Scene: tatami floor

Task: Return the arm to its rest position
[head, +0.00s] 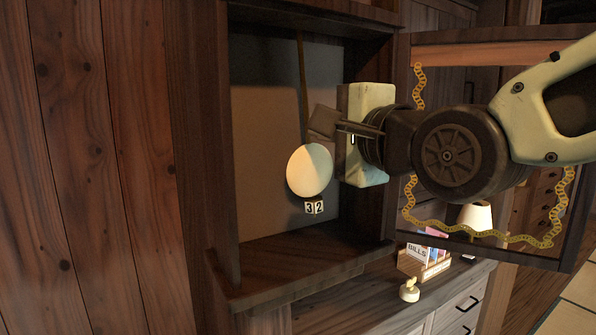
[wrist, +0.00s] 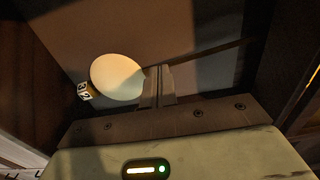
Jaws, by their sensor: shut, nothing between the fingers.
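My arm reaches in from the right in the head view. My gripper (head: 322,122) is shut and empty, with its fingertips inside an open wooden case (head: 222,140). The fingers overlap the rod just above a pale round disc (head: 309,171) that hangs in the case. The wrist view shows the shut fingers (wrist: 159,72) close beside the same disc (wrist: 117,78); I cannot tell whether they touch it or the rod.
A framed door (head: 480,246) with a gold chain-like trim stands open at the right, behind my arm. A number tag (head: 314,208) reading 32 is below the disc. A bills holder (head: 424,262) and a small pale object (head: 409,290) stand on the cabinet below.

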